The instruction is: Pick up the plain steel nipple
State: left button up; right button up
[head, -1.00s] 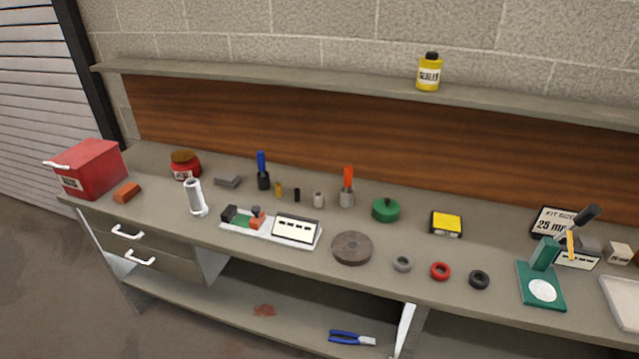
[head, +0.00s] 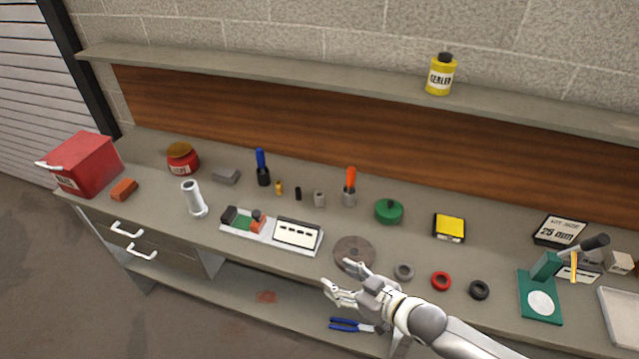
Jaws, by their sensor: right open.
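A small grey cylinder (head: 319,199), which looks like the plain steel nipple, stands upright on the workbench (head: 240,200). A small black piece (head: 298,194) and a brass-coloured piece (head: 279,188) stand in a row to its left. My right gripper (head: 337,274) comes in from the lower right. It is open and empty, over the bench's front edge near the brown disc, apart from the grey cylinder and in front of it. My left gripper is out of view.
An orange-handled tool in a grey holder (head: 349,197) stands just right of the cylinder. Grey (head: 404,271), red (head: 441,281) and black (head: 479,290) rings lie near the front edge.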

aim_at(318, 196)
jog(key=i, duration=1.1)
